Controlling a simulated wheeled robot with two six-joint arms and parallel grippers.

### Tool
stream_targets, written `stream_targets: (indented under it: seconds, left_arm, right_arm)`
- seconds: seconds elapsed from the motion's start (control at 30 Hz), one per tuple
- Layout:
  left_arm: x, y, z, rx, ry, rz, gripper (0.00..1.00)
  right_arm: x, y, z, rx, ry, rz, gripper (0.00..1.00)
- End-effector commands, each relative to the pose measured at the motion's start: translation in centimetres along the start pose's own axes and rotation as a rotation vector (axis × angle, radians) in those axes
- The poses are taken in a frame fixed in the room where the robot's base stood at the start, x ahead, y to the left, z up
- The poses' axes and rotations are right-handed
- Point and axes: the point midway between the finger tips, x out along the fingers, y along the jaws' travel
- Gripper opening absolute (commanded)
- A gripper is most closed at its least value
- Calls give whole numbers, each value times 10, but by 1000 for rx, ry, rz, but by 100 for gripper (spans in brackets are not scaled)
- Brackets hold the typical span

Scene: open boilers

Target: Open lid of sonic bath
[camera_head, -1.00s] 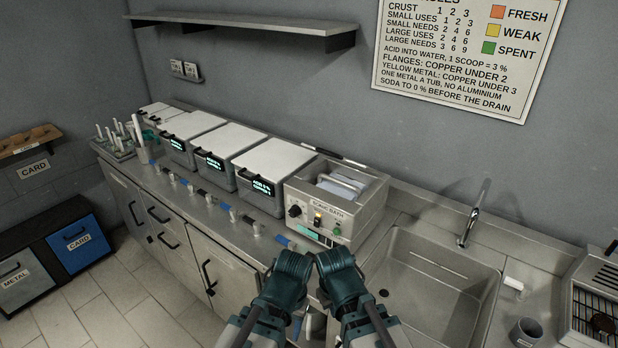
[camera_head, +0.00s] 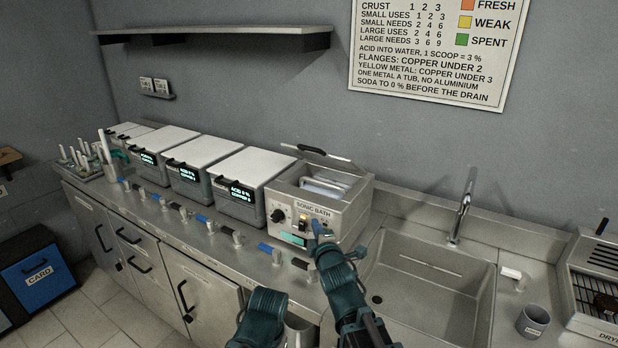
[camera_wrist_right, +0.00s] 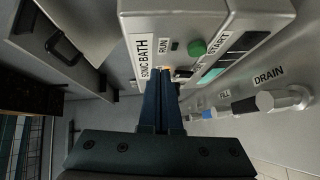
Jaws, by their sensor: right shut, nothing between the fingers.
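The sonic bath (camera_head: 352,212) is a pale metal box at the end of the row of tubs, beside the sink. Its top is open, and a pale basket or rack (camera_head: 325,186) shows inside. The lid (camera_head: 335,160) is raised along the back edge, seen nearly edge-on, with a black handle. My right gripper (camera_head: 318,230) is shut and empty, its tips at the bath's front panel by the lit switch. In the right wrist view its fingers (camera_wrist_right: 165,75) point at the panel below the RUN label; contact cannot be told. My left arm shows at the bottom, but its gripper does not.
Several white-lidded tubs (camera_head: 240,170) stand left of the bath. Taps with coloured handles (camera_head: 237,236) line the counter front. The sink (camera_head: 430,275) lies to the right, with a faucet (camera_head: 462,205) behind it. A mug (camera_head: 533,321) and a dryer (camera_head: 597,285) stand farther right.

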Motion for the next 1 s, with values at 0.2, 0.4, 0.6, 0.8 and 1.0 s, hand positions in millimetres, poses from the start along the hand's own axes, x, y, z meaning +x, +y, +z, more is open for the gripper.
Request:
stream_targets:
  seconds: [0.2,0.4,0.6,0.8,1.0]
  left_arm:
    - [39,4,-2,0,0,0,50]
    - [53,5,-3,0,0,0,50]
    - [55,5,-3,0,0,0,50]
    - [52,5,-3,0,0,0,50]
    - [43,4,-2,0,0,0,50]
  right_arm:
    - [-1,42,-2,-357,66,375,0]
    - [-16,65,-7,-556,66,589,0]
    - [-24,74,-10,-620,61,662,0]
    - [-21,77,-11,-619,62,661,0]
    - [-7,88,-15,-617,63,660,0]
